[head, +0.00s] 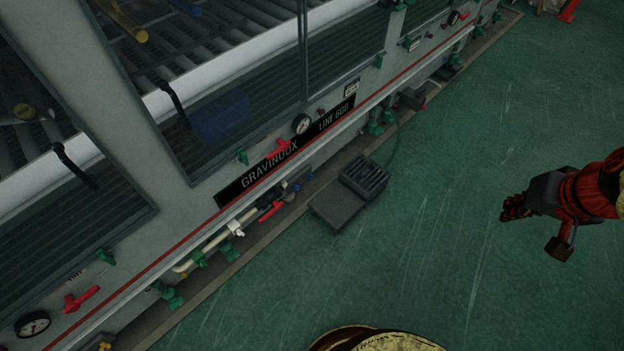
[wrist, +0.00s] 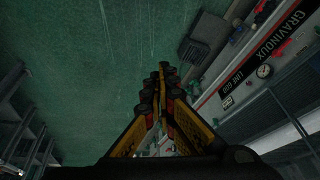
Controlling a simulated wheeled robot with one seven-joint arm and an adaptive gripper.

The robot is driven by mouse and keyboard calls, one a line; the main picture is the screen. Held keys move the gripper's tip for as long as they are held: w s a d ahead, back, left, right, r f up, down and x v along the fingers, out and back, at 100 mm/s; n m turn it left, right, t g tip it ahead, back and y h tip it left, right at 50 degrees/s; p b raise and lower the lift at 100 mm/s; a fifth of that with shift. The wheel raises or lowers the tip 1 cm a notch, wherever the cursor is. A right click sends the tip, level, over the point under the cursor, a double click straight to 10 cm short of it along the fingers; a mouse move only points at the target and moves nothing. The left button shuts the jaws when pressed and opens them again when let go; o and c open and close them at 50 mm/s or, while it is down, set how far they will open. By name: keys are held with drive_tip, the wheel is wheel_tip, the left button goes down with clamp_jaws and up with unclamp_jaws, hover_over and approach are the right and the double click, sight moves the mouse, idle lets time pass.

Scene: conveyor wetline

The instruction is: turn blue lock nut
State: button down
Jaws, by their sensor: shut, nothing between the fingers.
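A small blue fitting (head: 305,179) shows low on the machine's front, at the right end of a pale pipe (head: 215,246). It is too small and dark for me to tell whether it is the blue lock nut. A second dark blue part (head: 268,197) sits on the same pipe run. My gripper (head: 513,207) is over open floor at the right of the head view, well apart from the pipe. In the wrist view my gripper (wrist: 163,78) has its yellow and black fingers shut and empty, with the machine beyond them at the right.
A red handle (head: 271,211) and green fittings (head: 170,296) sit along the pipe. A dark grey slatted box (head: 363,178) with a flat plate (head: 337,207) lies on the floor before the machine. A blue crate (head: 221,117) is behind the mesh. The green floor (head: 420,240) is mostly clear.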

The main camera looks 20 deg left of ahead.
drive_tip(key=w+d+r+g+p, duration=0.1)
drive_tip(key=w+d+p, duration=0.1)
drive_tip(key=w+p, duration=0.2)
drive_tip(key=w+d+r+p, duration=0.1)
drive_tip(key=w+d+p, duration=0.2)
drive_tip(key=w, duration=0.5)
drive_tip(key=shift+w+r+g+y+p, duration=0.15)
drive_tip(key=shift+r+g+y+p, duration=0.2)
drive_tip(key=shift+p, duration=0.4)
idle(2.0)
drive_tip(key=c, duration=2.6)
unclamp_jaws()
drive_tip(key=shift+f, duration=0.1)
drive_tip(key=o, duration=1.1)
drive_tip(key=shift+d, duration=0.1)
drive_tip(key=shift+s+d, duration=0.4)
drive_tip(key=shift+d, duration=0.5)
drive_tip(key=shift+s+d, duration=0.35)
drive_tip(key=shift+d, duration=0.6)
drive_tip(key=shift+s+d, duration=0.4)
drive_tip(key=shift+d, duration=0.5)
